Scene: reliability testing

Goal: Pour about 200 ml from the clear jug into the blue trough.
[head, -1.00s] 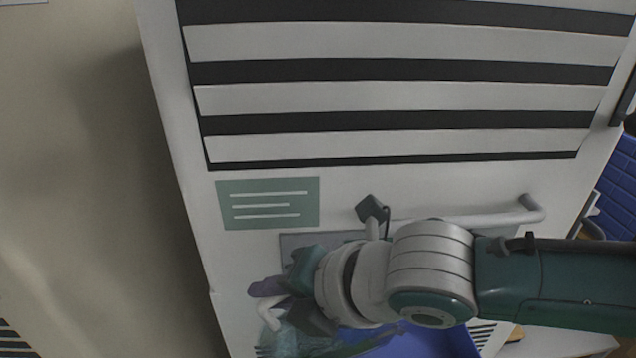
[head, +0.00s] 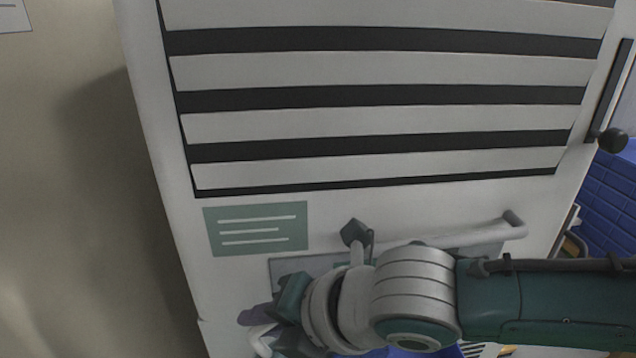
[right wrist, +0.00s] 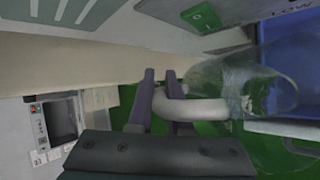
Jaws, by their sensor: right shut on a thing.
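My right gripper (head: 262,322) is low in the head view, in front of the white cabinet. In the right wrist view its two grey-purple fingers (right wrist: 160,95) are shut on the pale handle of the clear jug (right wrist: 235,85). In the head view a bit of the white handle shows at the bottom edge, and the jug's body is cut off. The blue trough (right wrist: 285,55) is beside the jug's far end at the right of the wrist view. Only a sliver of blue shows under my arm in the head view. The water level is not clear. My left gripper is not in view.
A white cabinet (head: 330,215) with dark slots fills the head view's middle, with a grey bar handle (head: 460,235) behind my arm. A green label (head: 256,229) is on its front. Blue crates (head: 608,200) stand at the right. A device with a screen (right wrist: 60,120) shows in the wrist view.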

